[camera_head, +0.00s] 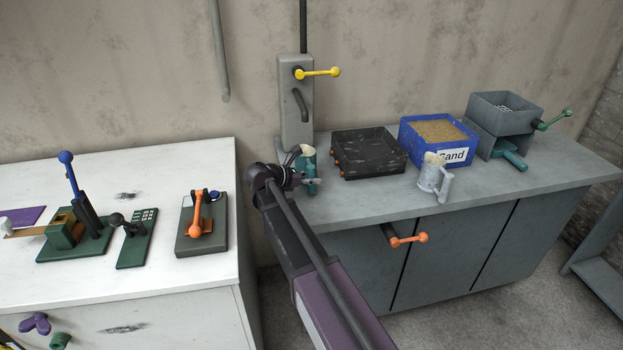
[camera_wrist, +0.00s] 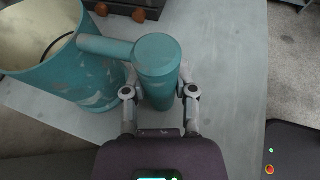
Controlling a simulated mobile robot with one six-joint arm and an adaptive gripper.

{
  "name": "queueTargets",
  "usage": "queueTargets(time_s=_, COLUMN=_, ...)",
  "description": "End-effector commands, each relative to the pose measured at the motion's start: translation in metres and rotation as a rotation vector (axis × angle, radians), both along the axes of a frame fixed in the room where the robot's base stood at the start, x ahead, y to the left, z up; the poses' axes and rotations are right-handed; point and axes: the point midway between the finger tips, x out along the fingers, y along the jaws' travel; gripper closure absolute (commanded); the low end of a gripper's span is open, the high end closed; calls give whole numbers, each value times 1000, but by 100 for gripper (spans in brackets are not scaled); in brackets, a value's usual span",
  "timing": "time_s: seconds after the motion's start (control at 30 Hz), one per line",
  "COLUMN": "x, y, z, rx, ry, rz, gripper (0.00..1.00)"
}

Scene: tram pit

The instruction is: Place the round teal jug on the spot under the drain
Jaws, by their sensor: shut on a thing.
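The round teal jug (camera_head: 308,168) stands or hovers at the left end of the grey cabinet top; I cannot tell whether it touches. My gripper (camera_head: 305,181) is shut on its upright handle. In the wrist view, the teal jug (camera_wrist: 98,88) is at upper left, its open mouth showing a pale inside with a dark curved line. Its handle is between my gripper's fingers (camera_wrist: 160,92). Close behind the jug, a grey tower (camera_head: 295,125) carries a dark curved spout (camera_head: 300,105) and a yellow lever (camera_head: 318,72). The spot under the spout is largely hidden.
A black tray (camera_head: 395,162) with orange knobs is right of the jug. An orange lever (camera_head: 408,239) juts from the cabinet. A white bench (camera_head: 150,265) is left.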

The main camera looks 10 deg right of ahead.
Motion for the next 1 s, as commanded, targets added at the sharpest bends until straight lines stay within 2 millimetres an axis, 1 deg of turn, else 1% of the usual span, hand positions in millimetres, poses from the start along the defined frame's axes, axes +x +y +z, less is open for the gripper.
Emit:
queueTargets(time_s=0.57, x=0, y=0, z=-9, rx=-1, ry=0, rz=0, gripper=100)
queueTargets(time_s=0.6, x=0, y=0, z=-8, rx=-1, ry=0, rz=0, gripper=58)
queueTargets(time_s=0.67, x=0, y=0, z=-8, rx=-1, ry=0, rz=0, gripper=40)
queueTargets(time_s=0.7, x=0, y=0, z=-8, rx=0, ry=0, rz=0, gripper=29)
queueTargets(time_s=0.73, x=0, y=0, z=-8, rx=0, ry=0, rz=0, gripper=24)
queueTargets(time_s=1.0, x=0, y=0, z=-8, rx=0, ry=0, rz=0, gripper=24)
